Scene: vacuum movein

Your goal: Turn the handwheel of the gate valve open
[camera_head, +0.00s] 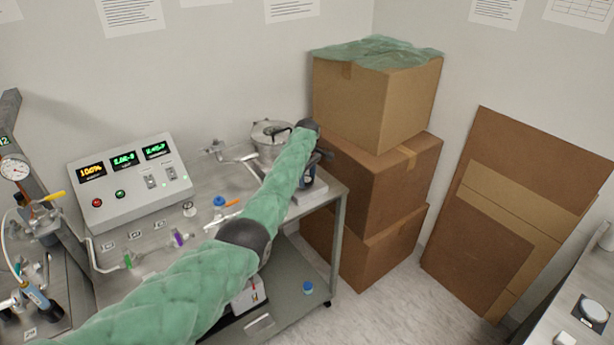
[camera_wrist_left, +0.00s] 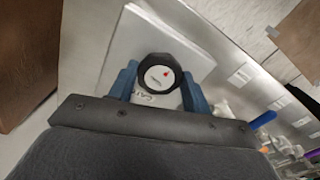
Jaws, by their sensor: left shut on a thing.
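The handwheel (camera_wrist_left: 160,74) shows in the left wrist view as a round black rim with a white face and a small red mark. It stands over a pale square plate (camera_wrist_left: 190,42) on the metal bench. My left gripper (camera_wrist_left: 159,88) has its two blue fingers on either side of the rim and is shut on it. In the head view, my left gripper (camera_head: 314,178) is at the right end of the cart, and my padded green arm hides most of the valve there. My right gripper is not in view.
A metal cart (camera_head: 338,215) carries a control box (camera_head: 130,182) with lit displays and a round metal vessel (camera_head: 272,132). Stacked cardboard boxes (camera_head: 375,185) stand close to the right of the gripper. Flat cardboard (camera_head: 520,190) leans on the wall. Some floor (camera_head: 385,300) is clear.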

